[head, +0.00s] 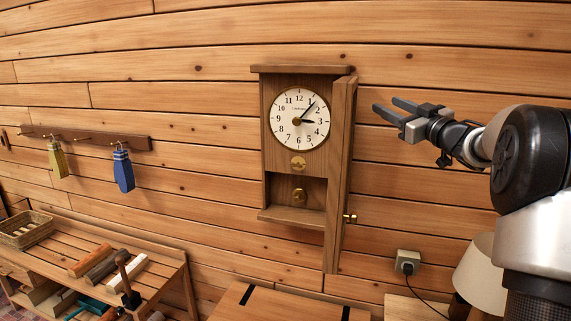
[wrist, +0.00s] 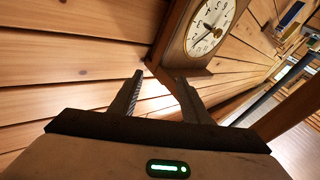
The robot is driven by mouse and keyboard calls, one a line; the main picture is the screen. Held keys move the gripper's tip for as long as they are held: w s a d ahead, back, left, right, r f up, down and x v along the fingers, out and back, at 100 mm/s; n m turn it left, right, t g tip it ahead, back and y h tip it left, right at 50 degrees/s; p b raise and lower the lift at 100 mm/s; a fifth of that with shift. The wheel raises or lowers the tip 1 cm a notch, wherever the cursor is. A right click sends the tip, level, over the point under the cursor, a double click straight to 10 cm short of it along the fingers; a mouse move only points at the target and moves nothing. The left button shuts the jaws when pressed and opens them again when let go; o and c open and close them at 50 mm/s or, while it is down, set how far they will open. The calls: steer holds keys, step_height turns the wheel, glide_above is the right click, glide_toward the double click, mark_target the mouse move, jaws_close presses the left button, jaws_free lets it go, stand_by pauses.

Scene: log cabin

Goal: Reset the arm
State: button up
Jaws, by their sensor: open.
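My gripper (head: 388,111) is at the right of the head view, in front of the log wall and to the right of the wooden wall clock (head: 284,161). Its two fingers are apart and nothing is between them. They point left toward the clock. In the wrist view my gripper (wrist: 160,85) shows its spread fingers, with the clock (wrist: 199,40) beyond them at the top. The clock's narrow door (head: 342,165) stands swung outward at its right side, with a brass knob (head: 350,218) low on it. My arm reaches in from the right edge.
A peg rail (head: 85,137) with a yellow tag (head: 57,158) and a blue tag (head: 123,171) hangs at left. A slatted bench (head: 150,277) holding several tools is below. A lamp shade (head: 480,275) and a wall outlet (head: 407,262) are below my arm.

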steer(key=s+a+r+m+h, duration=0.2)
steer(key=s+r+m+h, duration=0.1)
steer(key=s+m+h, duration=0.25)
steer(key=s+a+f+g+p, duration=0.1)
steer(key=s+a+f+g, duration=0.3)
steer(key=s, duration=0.9)
steer(key=s+a+f+m+g+h+p, duration=0.1)
steer(key=s+a+f+g, duration=0.3)
steer(key=s+f, duration=0.5)
steer(key=s+a+f+g+h+p, duration=0.1)
steer(key=s+a+f+g+p, duration=0.2)
steer(key=s, duration=1.5)
step_height(320, 180, down, 4)
steer(key=shift+s+a+f+m+g, duration=0.2)
steer(key=shift+s+a+m+g, duration=0.2)
steer(key=shift+a+g, duration=0.55)
steer(key=shift+a, duration=0.1)
